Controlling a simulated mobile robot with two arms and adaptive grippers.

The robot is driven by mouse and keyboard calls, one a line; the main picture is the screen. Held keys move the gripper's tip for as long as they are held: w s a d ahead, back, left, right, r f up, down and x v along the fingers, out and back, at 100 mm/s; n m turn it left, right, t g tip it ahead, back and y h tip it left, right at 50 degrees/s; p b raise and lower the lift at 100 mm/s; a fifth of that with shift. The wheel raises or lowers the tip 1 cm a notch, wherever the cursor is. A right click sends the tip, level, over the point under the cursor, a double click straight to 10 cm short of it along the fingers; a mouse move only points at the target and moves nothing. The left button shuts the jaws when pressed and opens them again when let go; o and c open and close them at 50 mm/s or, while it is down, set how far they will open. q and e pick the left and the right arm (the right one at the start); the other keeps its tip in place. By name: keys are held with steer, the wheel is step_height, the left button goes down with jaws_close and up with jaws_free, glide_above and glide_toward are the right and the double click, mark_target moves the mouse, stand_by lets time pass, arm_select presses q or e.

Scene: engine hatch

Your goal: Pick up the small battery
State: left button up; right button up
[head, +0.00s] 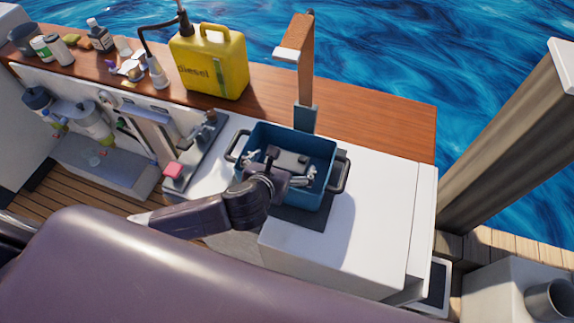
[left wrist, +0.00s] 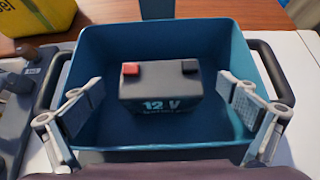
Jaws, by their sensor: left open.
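The small battery (left wrist: 160,88) is a dark box marked "12 V" with a red and a black terminal on top. It sits upright inside a blue bin (left wrist: 110,38) with dark side handles. In the head view the battery (head: 291,158) is partly hidden by my left gripper (head: 282,166), which is over the bin (head: 322,150). In the left wrist view my left gripper (left wrist: 164,110) is open, with one finger on each side of the battery and clear gaps between. My right gripper is not in view.
A yellow diesel can (head: 209,62) stands on the wooden counter (head: 385,112) behind. An upright wooden post (head: 305,72) rises just behind the bin. Bottles and small items crowd the far left. The white surface (head: 375,225) right of the bin is clear.

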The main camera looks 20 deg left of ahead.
arm_select(q)
steer(key=shift+x, duration=1.45)
steer(key=shift+s+f, duration=0.1)
steer(key=c, duration=1.9)
